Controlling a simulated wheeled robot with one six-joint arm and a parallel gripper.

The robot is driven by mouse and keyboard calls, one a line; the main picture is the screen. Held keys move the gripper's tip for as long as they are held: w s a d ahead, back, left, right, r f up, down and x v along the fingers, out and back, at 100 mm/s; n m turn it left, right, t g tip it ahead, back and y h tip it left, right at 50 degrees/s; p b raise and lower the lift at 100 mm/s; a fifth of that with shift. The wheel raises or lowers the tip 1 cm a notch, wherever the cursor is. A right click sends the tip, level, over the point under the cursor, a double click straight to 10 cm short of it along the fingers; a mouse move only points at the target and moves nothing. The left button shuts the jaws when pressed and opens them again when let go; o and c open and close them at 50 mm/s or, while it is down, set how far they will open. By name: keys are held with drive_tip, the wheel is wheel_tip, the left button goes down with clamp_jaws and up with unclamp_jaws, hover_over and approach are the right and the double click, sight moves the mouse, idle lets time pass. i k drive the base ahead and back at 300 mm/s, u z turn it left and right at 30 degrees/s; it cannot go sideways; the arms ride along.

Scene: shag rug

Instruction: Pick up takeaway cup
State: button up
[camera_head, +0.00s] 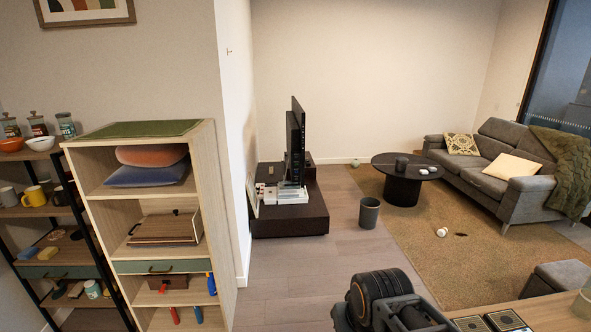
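A small white object (441,231), which may be the takeaway cup, lies on the tan rug (425,262) in front of the sofa. It is too small to identify surely, and a small dark patch (461,234) is beside it. Dark parts of my arm show at the bottom centre, well apart from these objects. My gripper's fingers are not visible.
A grey bin (369,212) stands at the rug's left edge. A grey sofa (525,186) is at the right, and a wooden surface (545,312) is at the lower right. Shelves (150,230) are on the left. The wood floor (300,262) is clear in the middle.

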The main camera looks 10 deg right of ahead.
sight(441, 233)
drive_tip(key=u, duration=0.05)
drive_tip(key=i, duration=1.55)
drive_tip(key=z, duration=1.15)
drive_tip(key=i, duration=2.25)
drive_tip(key=z, duration=0.5)
drive_tip(key=i, duration=1.15)
